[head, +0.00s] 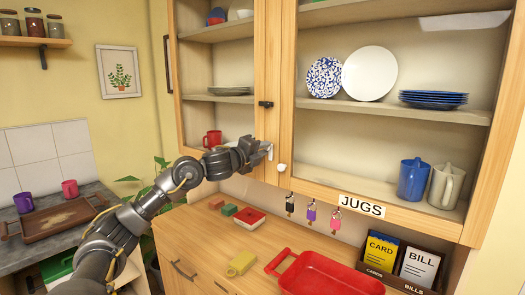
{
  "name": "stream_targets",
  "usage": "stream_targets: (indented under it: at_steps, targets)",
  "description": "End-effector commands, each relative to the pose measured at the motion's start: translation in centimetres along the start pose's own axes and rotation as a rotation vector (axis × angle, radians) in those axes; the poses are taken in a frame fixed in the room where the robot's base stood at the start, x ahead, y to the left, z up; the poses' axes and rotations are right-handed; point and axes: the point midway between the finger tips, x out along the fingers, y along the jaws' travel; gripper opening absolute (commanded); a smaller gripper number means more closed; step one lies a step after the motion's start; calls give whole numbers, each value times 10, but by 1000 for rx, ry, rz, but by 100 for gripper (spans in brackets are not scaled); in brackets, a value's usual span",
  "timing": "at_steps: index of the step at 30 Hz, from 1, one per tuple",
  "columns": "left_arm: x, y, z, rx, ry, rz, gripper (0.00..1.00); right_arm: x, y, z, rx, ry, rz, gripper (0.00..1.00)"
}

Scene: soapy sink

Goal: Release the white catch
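A small white catch (269,151) is on the wooden upright between the two parts of the wall cabinet (273,60). My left gripper (260,151) is at the catch from the left, its fingertips at or very close to it. The fingers are small and partly hidden by the wrist, so I cannot tell whether they are open or shut, or touching the catch. A white round knob (282,168) sits just below and right of it. A black catch (266,104) is higher on the same upright. My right gripper is not in view.
Three padlock-like tags (312,212) hang under the cabinet, beside a JUGS label (362,207). A red mug (212,139) is inside the left part.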

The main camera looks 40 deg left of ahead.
Motion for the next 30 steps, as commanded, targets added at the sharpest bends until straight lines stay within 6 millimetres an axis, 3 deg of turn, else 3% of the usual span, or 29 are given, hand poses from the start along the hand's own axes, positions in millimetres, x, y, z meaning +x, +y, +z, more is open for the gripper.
stream_targets:
  at_steps: [1, 5, 16, 30]
  targets:
    - [0, 1, -1, 1, 2, 2, 27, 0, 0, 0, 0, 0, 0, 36]
    - [0, 1, -1, 0, 2, 2, 43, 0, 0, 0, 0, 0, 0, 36]
    - [-7, 2, -1, 1, 1, -1, 43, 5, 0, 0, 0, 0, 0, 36]
    - [-92, 5, -1, 5, 0, 2, 43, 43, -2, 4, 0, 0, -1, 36]
